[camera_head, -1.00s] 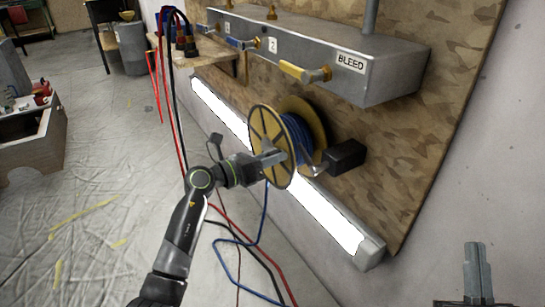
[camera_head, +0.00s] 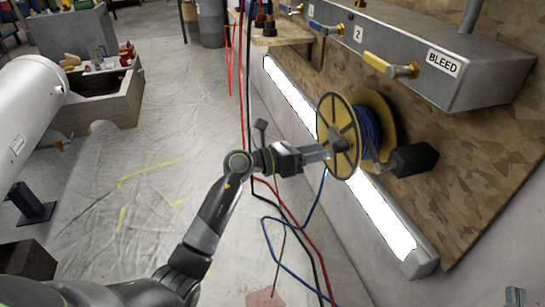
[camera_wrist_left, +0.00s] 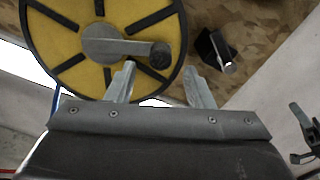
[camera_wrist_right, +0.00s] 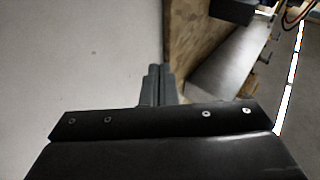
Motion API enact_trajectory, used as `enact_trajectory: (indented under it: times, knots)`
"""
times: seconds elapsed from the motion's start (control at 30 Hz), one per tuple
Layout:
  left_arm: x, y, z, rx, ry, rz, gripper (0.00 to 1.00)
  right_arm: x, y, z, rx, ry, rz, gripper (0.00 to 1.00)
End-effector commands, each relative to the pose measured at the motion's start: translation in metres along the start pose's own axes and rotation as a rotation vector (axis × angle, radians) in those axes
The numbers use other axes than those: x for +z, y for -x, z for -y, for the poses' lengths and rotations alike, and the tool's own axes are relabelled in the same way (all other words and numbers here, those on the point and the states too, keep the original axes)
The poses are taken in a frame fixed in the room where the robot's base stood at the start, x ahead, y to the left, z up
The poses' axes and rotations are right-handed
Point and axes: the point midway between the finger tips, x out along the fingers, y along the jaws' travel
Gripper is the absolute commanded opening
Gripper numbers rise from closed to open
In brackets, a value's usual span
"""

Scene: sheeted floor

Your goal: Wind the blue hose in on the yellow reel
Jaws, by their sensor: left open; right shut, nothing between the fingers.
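The yellow reel (camera_head: 340,135) is mounted on the wooden board, with blue hose (camera_head: 369,130) wound on its drum. A length of the hose hangs below it to the floor. In the left wrist view the reel's yellow face (camera_wrist_left: 70,45) shows a grey crank arm with a dark round knob (camera_wrist_left: 160,55). My left gripper (camera_head: 325,152) is in front of this face. Its fingers (camera_wrist_left: 157,85) are open, with the knob ahead of the gap between them and nothing held. My right gripper (camera_head: 515,297) is at the lower right, shut and empty (camera_wrist_right: 159,85), away from the reel.
A grey manifold labelled BLEED (camera_head: 460,75) with a yellow lever (camera_head: 385,66) sits above the reel. A black block (camera_head: 414,158) is right of the reel. A bright light strip (camera_head: 385,215) runs below. Red and black hoses (camera_head: 295,225) trail down to the sheeted floor.

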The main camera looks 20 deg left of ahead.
Motion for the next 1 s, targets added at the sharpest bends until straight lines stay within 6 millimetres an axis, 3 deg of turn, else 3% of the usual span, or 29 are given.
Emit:
enact_trajectory:
  times: [0.3,0.5,0.7,1.0]
  knots:
    - [0.0,0.067,-0.001,0.004,-0.002,-0.005,0.48,0.052,0.015,0.001,-0.008,-0.049,0.305,0.0]
    - [-0.001,0.101,-0.001,0.002,-0.002,-0.003,0.48,0.069,0.023,0.003,-0.013,-0.064,0.4,0.0]
    - [0.0,0.114,0.0,0.0,0.0,-0.001,0.48,0.074,0.025,0.004,-0.015,-0.07,0.431,0.0]
    - [0.0,0.116,0.0,-0.001,0.001,0.0,0.47,0.075,0.026,0.004,-0.015,-0.07,0.435,0.0]
